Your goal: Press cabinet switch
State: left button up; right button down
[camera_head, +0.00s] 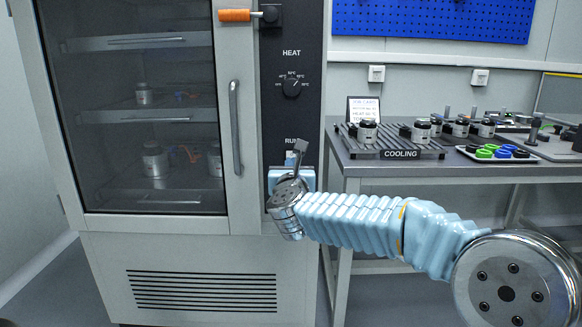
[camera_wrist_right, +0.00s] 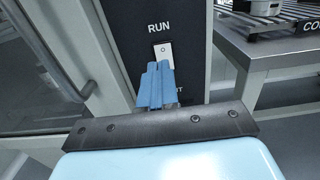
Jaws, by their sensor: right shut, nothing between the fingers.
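The cabinet (camera_head: 165,250) stands at the left with a dark control panel (camera_head: 289,115) beside its glass door. Under the RUN label, a small metal switch plate (camera_wrist_right: 163,52) shows in the right wrist view. My right gripper (camera_head: 291,160) is in front of the lower panel, at the RUN label. In the right wrist view its blue fingers (camera_wrist_right: 155,80) are shut and empty, just below the plate and overlapping its lower end. I cannot tell whether they touch it. In the head view the gripper and wrist hide the switch. My left gripper is not in view.
The panel also carries a HEAT dial (camera_head: 291,86) and an orange-handled latch (camera_head: 236,15). The door has a vertical handle (camera_head: 235,128). At right, a bench (camera_head: 345,160) holds a COOLING rack (camera_head: 385,148), metal parts and a tray of coloured rings (camera_head: 494,153).

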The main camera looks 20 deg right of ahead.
jog(key=v, duration=0.5)
jog(key=shift+s+a+r, duration=0.15)
jog(key=shift+s+r, duration=0.25)
jog(key=s+a+f+n+g+y+p, duration=0.1)
jog(key=a+f+n+g+y+p, duration=0.2)
jog(key=f+n, duration=1.1)
jog(key=s+a+f+n+g+y+p, duration=0.1)
jog(key=f+n+g+y, duration=0.5)
jog(key=f, duration=1.5)
jog(key=s+a+f+n+g+p, duration=0.1)
jog(key=s+f+n+g, duration=0.1)
jog(key=s+f+n, duration=0.3)
jog(key=s+f+n+g+p, duration=0.1)
jog(key=s+f+n+g, duration=0.2)
jog(key=s, duration=1)
jog(key=s+a+f+n+g, duration=0.1)
jog(key=s+f+n+g, duration=0.1)
jog(key=s+f+n, duration=0.7)
jog(key=shift+s+a+f+g+p, duration=0.2)
jog(key=shift+a+f+g+p, duration=0.15)
jog(key=shift+f, duration=0.5)
